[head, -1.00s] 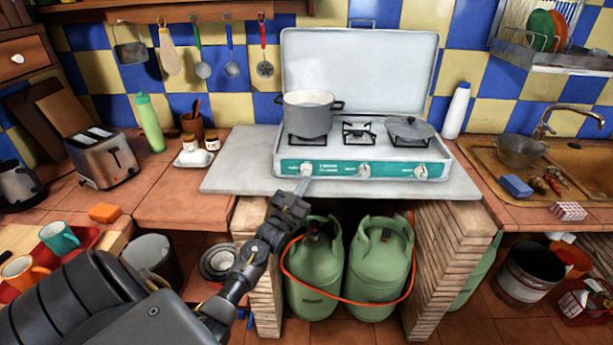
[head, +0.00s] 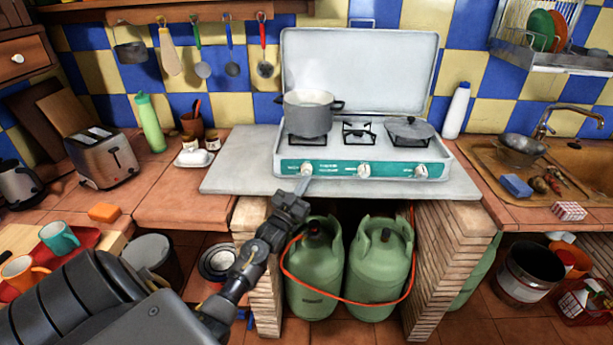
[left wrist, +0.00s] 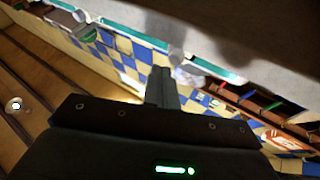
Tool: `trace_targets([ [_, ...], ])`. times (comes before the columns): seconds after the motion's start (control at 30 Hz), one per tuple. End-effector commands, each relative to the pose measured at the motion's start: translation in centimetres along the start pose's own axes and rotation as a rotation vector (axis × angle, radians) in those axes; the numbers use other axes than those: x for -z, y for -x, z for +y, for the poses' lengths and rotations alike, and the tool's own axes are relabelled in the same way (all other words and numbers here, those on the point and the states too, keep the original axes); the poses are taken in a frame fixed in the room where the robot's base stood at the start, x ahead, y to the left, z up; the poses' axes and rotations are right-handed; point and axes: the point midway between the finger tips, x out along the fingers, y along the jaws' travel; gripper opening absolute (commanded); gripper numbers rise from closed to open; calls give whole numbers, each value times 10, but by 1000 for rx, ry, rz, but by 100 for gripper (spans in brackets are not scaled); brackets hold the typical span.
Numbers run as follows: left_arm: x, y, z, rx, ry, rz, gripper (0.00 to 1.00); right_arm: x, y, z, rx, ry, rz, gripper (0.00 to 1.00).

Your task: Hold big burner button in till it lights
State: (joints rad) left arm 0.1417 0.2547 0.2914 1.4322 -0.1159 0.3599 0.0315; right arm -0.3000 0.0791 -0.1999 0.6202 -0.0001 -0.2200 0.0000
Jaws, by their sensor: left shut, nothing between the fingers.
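The camping stove (head: 335,168) stands on a grey slab with its lid up. Its teal front panel carries three white knobs: left (head: 306,169), middle (head: 364,171) and right (head: 420,171). A grey pot (head: 308,118) sits on the left burner and a lidded pan (head: 409,130) on the right one; the small middle burner is bare. In the left wrist view the shut fingers (left wrist: 161,84) point towards a pale, blurred knob (left wrist: 177,57). I cannot tell contact or a flame under the pot. My right gripper is out of view.
Two green gas bottles (head: 381,265) with an orange hose stand under the slab between brick pillars (head: 450,255). A toaster (head: 100,157) and small jars are on the left counter. A white bottle (head: 456,111) stands right of the stove, before the sink.

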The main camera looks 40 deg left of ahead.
Motion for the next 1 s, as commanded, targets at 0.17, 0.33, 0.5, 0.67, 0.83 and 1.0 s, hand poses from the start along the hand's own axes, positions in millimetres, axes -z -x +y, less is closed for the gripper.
trace_targets([
  [0.17,-3,-4,-3,0,0,0,0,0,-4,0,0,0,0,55],
  [0.33,-3,-5,-3,0,0,0,0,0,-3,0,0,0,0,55],
  [0.5,-3,-5,-3,0,0,0,0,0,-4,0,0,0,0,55],
  [0.67,-3,-6,-4,0,0,0,0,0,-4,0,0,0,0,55],
  [0.83,-4,-7,-4,0,0,0,0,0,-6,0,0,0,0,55],
  [1.0,-5,-9,-5,0,0,0,0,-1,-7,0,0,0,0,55],
])
